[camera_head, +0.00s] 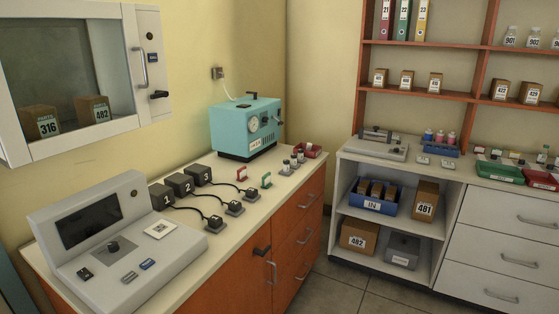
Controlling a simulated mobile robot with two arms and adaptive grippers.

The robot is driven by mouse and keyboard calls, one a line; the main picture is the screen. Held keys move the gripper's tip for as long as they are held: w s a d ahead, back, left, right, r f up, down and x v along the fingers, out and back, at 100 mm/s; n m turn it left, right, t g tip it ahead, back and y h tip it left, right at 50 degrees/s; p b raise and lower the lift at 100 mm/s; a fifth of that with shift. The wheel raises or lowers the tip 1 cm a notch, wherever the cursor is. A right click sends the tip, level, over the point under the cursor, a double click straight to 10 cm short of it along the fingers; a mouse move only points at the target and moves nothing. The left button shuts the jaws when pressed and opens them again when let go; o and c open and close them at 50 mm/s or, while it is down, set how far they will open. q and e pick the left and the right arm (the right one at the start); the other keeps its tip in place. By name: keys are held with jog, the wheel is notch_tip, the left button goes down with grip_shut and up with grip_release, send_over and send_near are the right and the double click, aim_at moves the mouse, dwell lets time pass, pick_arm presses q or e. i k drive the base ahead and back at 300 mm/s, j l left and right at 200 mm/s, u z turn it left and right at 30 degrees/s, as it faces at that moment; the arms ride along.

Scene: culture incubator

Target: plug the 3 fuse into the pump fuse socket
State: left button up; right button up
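A teal machine (232,125) with round dials stands at the back of the left counter; it may be the pump. A small white label is on its front, too small to read. I cannot make out a fuse socket on it. Several small grey-and-dark pieces (294,161) stand on a grey base right of it; they may be fuses, and no number is readable. A black box marked 3 (200,175) sits at the right end of a row with boxes 1 (163,196) and 2 (181,185), each cabled to a small block. Neither gripper is in view.
A grey console (120,240) fills the counter's near left. A red clip (241,173), a green clip (266,180) and a red tray (309,150) are on the counter. A white shelf unit (400,220) stands right, across open floor (345,285).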

aim_at(285, 162)
jog(key=i+l+u, duration=0.3)
jog(key=l, duration=0.35)
jog(key=i+l+u, duration=0.15)
jog(key=l, duration=0.25)
jog(key=i+l+u, duration=0.15)
jog(key=l, duration=0.25)
jog(key=i+l, duration=0.25)
jog(key=i, duration=0.2)
jog(key=i+l, duration=0.25)
jog(key=i, duration=0.15)
jog(key=i+l, duration=0.2)
jog(key=i, duration=0.25)
